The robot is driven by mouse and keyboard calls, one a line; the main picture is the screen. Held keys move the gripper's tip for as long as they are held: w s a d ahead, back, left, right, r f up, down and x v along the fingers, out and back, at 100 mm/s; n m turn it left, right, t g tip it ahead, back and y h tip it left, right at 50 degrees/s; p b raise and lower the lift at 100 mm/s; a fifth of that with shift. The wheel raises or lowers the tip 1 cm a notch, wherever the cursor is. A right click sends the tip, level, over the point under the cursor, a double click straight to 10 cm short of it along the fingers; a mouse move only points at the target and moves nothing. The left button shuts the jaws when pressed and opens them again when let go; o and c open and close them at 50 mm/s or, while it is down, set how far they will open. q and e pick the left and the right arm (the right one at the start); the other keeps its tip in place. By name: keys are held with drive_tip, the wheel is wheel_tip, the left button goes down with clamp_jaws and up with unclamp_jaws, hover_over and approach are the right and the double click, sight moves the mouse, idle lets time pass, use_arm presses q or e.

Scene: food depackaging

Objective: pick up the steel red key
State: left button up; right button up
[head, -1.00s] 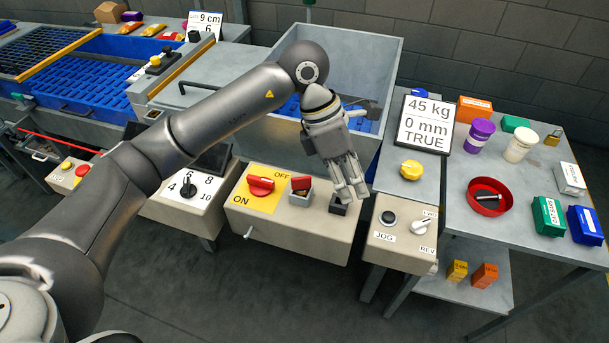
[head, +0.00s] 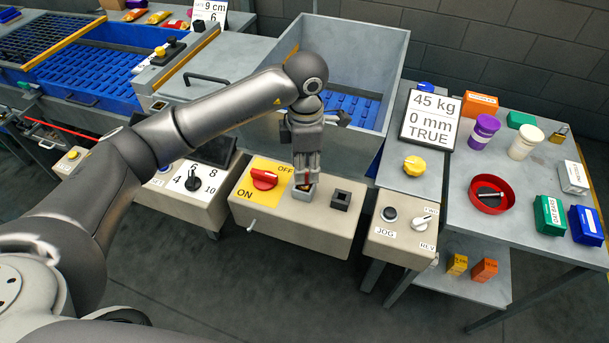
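The steel red key is almost wholly hidden behind my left gripper's fingers. The small grey steel holder (head: 301,196) where it sat shows just below the fingertips, on the beige control box (head: 325,226). My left gripper (head: 304,183) points down directly over this holder, with its fingertips at the key's place. I cannot tell whether the fingers are apart or closed on the key. A dark square socket (head: 341,200) stands to the right on the same box. My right gripper is not in view.
A red rotary switch (head: 264,179) on a yellow ON/OFF plate is close left of the gripper. The JOG box (head: 400,240) is to the right. A grey bin (head: 345,120) rises behind. A red bowl (head: 492,207) stands on the right table.

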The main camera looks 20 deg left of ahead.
use_arm(q)
drive_tip(key=shift+a+f+p, duration=0.15)
drive_tip(key=shift+f+p, duration=0.35)
drive_tip(key=shift+f, duration=1.3)
clamp_jaws()
